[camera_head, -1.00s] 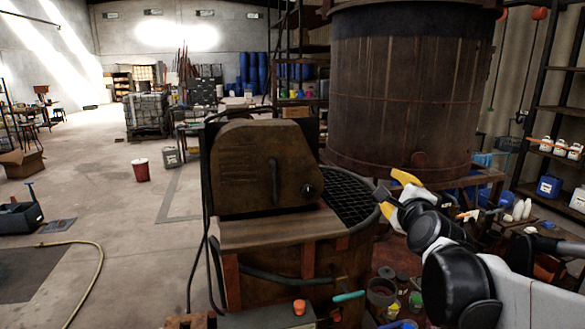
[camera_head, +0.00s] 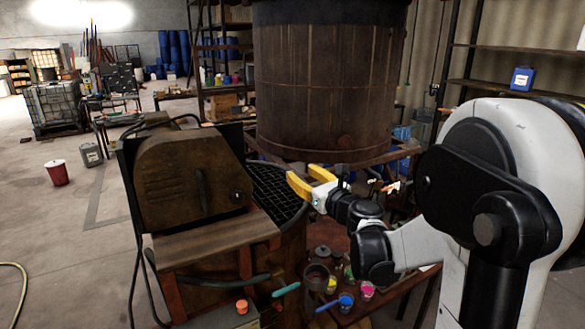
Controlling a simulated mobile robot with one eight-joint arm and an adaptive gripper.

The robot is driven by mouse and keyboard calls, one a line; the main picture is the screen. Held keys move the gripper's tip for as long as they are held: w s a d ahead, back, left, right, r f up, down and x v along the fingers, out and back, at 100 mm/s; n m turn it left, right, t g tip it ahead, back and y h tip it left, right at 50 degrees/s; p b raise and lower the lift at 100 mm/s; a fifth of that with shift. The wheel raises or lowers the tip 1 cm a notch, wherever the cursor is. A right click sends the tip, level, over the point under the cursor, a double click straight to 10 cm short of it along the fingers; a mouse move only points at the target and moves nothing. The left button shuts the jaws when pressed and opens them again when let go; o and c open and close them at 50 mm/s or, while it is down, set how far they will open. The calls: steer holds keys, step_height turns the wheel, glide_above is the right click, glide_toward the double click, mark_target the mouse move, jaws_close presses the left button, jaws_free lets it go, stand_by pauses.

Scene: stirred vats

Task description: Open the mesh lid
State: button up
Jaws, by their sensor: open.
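The mesh lid (camera_head: 272,190) is a dark grid lying over the top of the stirred vat (camera_head: 290,262), behind and right of the brown motor housing. It looks flat, and the housing hides its left part. My gripper (camera_head: 298,182), with yellow fingers, is at the right rim of the mesh lid, its fingers pointing left over the edge. The fingers are apart with nothing visible between them. I cannot tell whether a finger touches the lid.
The brown motor housing (camera_head: 190,178) stands on a wooden board left of the lid. A large wooden vat (camera_head: 325,85) stands behind. Small paint pots (camera_head: 346,300) and a teal-handled tool (camera_head: 286,290) lie below my arm. Open floor is at left.

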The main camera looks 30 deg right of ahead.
steer(key=shift+w+a, duration=0.1)
steer(key=shift+w, duration=1.6)
steer(key=shift+c, duration=0.5)
jaws_close()
steer(key=c, duration=0.8)
jaws_free()
steer(key=o, duration=0.9)
steer(key=s, duration=1.2)
steer(key=shift+d, duration=0.25)
